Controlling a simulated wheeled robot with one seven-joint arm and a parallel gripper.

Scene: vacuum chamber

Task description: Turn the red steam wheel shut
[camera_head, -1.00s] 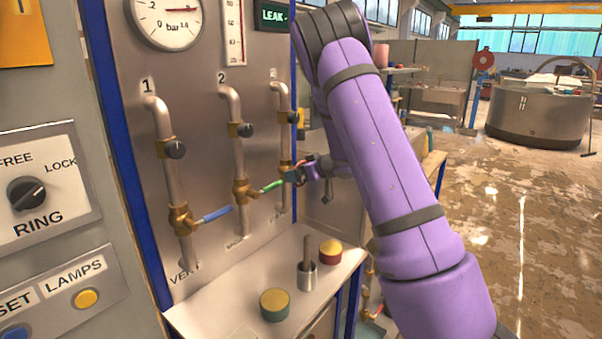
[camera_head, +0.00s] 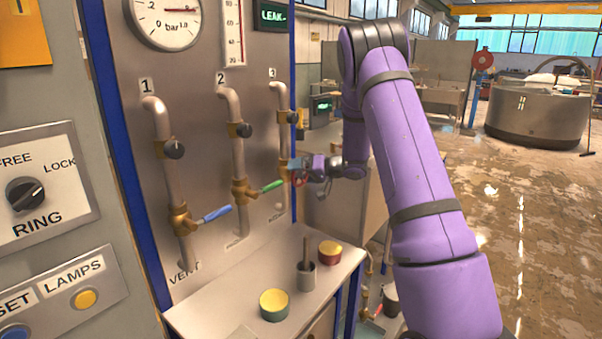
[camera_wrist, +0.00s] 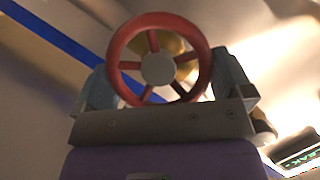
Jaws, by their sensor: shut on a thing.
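The red steam wheel (camera_wrist: 158,69) shows clearly in the wrist view, with a round rim, several spokes and a grey hub. My gripper (camera_wrist: 165,84) has one finger on each side of its rim and is shut on it. Brass shows behind the spokes. In the head view my gripper (camera_head: 300,170) is at the third pipe (camera_head: 280,125), and only a small bit of the red wheel (camera_head: 299,181) shows beside the fingers. Its turn angle cannot be told.
A blue lever (camera_head: 216,214) is on pipe 1 and a green lever (camera_head: 271,186) on pipe 2, left of my gripper. Below is a shelf (camera_head: 225,318) with a yellow-topped cylinder (camera_head: 274,304), a grey cup (camera_head: 306,278) and a red-and-yellow cylinder (camera_head: 330,252). Open floor lies right.

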